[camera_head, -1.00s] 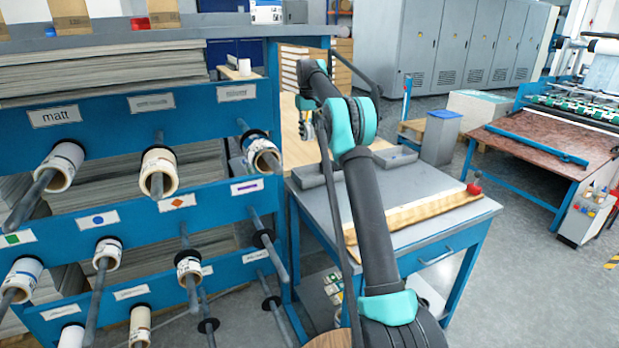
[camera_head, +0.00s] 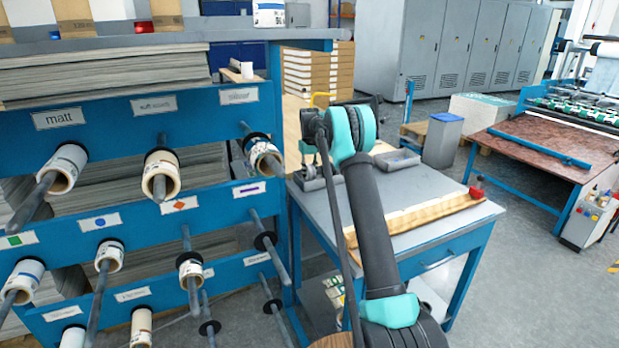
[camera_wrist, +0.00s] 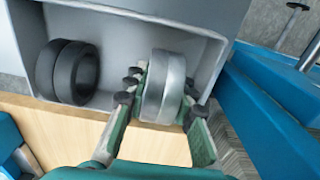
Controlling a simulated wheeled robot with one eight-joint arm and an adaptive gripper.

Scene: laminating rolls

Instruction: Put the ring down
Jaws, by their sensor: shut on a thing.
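A silver ring (camera_wrist: 154,88) is between the fingers of my gripper (camera_wrist: 163,92) in the wrist view. The dark pads of the green fingers press on it from both sides. The ring is over a grey tray (camera_wrist: 208,50); whether it touches the tray floor I cannot tell. Black rings (camera_wrist: 68,72) lie in the left part of this tray, apart from the silver one. In the head view my gripper (camera_head: 309,160) is small and partly hidden behind my arm, at a grey tray (camera_head: 322,184) on the table's left rear.
The grey-topped blue table (camera_head: 345,222) also bears a second tray (camera_head: 397,162) and a long wooden strip (camera_head: 430,212) with a red knob (camera_head: 476,192). A blue rack (camera_head: 165,240) with protruding rods and rolls stands close on the left.

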